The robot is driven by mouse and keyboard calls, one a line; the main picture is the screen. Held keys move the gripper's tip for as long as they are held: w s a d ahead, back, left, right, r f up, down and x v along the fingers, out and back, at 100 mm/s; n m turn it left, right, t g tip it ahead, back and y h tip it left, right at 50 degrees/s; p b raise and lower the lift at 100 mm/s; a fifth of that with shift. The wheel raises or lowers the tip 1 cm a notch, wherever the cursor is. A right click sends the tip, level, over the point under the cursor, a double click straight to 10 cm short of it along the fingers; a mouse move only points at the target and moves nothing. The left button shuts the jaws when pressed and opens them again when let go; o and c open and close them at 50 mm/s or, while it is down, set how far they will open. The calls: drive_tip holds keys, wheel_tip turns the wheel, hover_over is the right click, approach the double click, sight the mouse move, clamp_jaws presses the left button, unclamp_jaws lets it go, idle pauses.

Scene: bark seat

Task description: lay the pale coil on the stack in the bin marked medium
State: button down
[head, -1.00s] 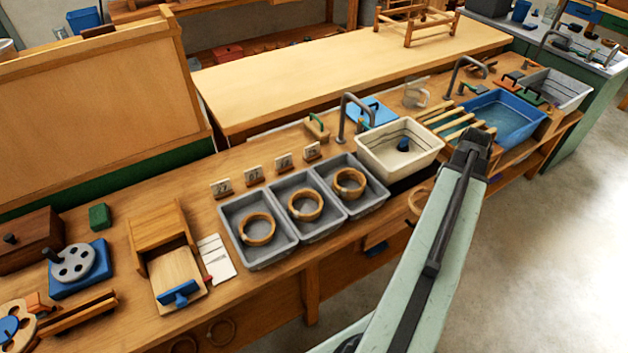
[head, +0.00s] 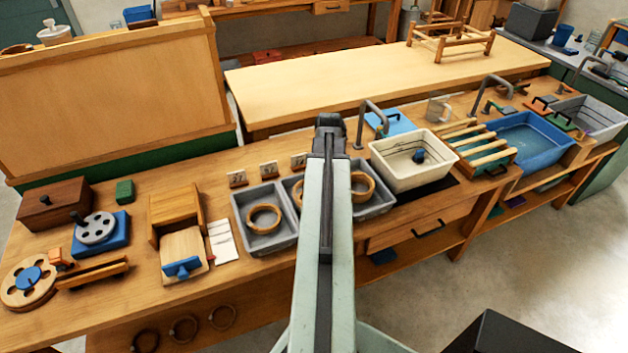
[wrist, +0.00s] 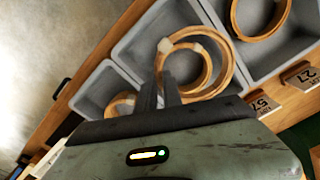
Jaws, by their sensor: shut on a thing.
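Three grey bins stand in a row: the left bin (head: 238,226), the middle bin (head: 287,184), mostly behind my arm, and the right bin (head: 378,207). Wooden coils lie in them, one in the left bin (head: 265,231) and one in the right bin (head: 370,191). My gripper (wrist: 160,84) is above the middle bin, shut on a coil that seems to be the larger, nearer ring (wrist: 230,62). Another ring (wrist: 209,78) shows inside its outline, lower in the bin.
Number cards (head: 268,170) stand behind the bins; I cannot read a size word on them. A cream basin (head: 402,180) and tap are to the right. A wooden box with a blue handle (head: 182,267) and white papers (head: 222,241) are to the left.

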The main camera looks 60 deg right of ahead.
drive_tip(key=r+m+p, duration=0.1)
drive_tip(key=d+r+m+p, duration=0.1)
drive_tip(key=m+p, duration=0.1)
drive_tip(key=shift+r, duration=0.4)
drive_tip(key=shift+r+m, duration=0.1)
drive_tip(key=shift+m, duration=0.7)
wheel_tip(320, 180, down, 8)
drive_tip(key=b, duration=0.7)
drive_tip(key=shift+r, duration=0.2)
drive_tip(key=shift+f+b, duration=0.3)
drive_tip(key=shift+b, duration=0.25)
drive_tip(key=c, duration=1.1)
unclamp_jaws()
